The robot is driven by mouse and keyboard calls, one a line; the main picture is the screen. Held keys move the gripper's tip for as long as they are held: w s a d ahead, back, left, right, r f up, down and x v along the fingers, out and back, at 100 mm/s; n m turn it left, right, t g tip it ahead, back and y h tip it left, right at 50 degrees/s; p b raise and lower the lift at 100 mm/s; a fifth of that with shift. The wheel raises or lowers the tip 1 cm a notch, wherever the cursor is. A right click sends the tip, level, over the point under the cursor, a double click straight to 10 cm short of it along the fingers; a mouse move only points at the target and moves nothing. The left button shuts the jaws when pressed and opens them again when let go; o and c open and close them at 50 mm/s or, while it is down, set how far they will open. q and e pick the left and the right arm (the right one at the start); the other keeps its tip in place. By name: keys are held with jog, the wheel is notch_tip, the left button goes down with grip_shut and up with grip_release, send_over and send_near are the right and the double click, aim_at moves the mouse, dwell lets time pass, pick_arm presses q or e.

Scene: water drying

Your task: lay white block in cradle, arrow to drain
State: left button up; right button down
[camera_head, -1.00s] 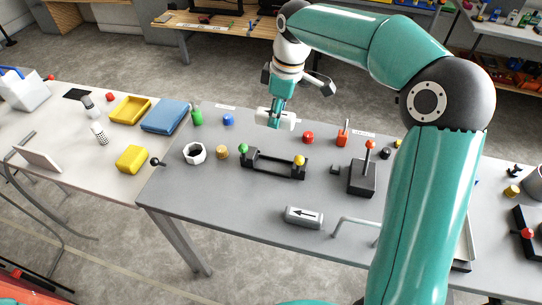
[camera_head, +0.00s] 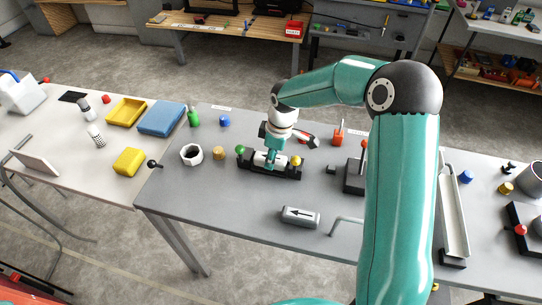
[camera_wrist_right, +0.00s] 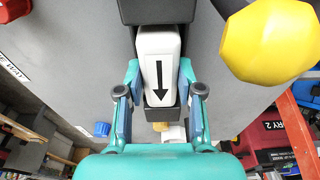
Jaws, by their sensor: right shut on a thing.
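The white block (camera_wrist_right: 158,65), with a black arrow on its face, is held by my right gripper (camera_wrist_right: 160,98), whose fingers are shut on its sides. In the head view the block (camera_head: 265,159) lies lengthwise between the ends of the black cradle (camera_head: 287,176). I cannot tell whether it rests on the cradle bottom. The cradle has a green knob (camera_head: 240,149) at its left end and a yellow knob (camera_head: 296,160) at its right. My left gripper is out of view.
A grey block (camera_head: 300,216) with an arrow pointing left lies in front. A white ring (camera_head: 191,154) and a tan cylinder (camera_head: 218,153) stand left of the cradle; a dark lever box (camera_head: 354,178) stands right. The front left of the grey table is clear.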

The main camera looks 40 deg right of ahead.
aim_at(278, 159)
jog(key=shift+f+b, duration=0.6)
jog(key=c, duration=0.7)
grip_release()
jog(key=shift+r, duration=0.15)
jog(key=shift+r+p, duration=0.25)
jog(key=shift+p, duration=0.15)
jog(key=r, duration=0.4)
jog(key=s+r, duration=0.1)
jog(key=r, duration=0.3)
jog(key=d+r, duration=0.1)
jog(key=r, duration=0.3)
jog(key=shift+s+r, duration=0.2)
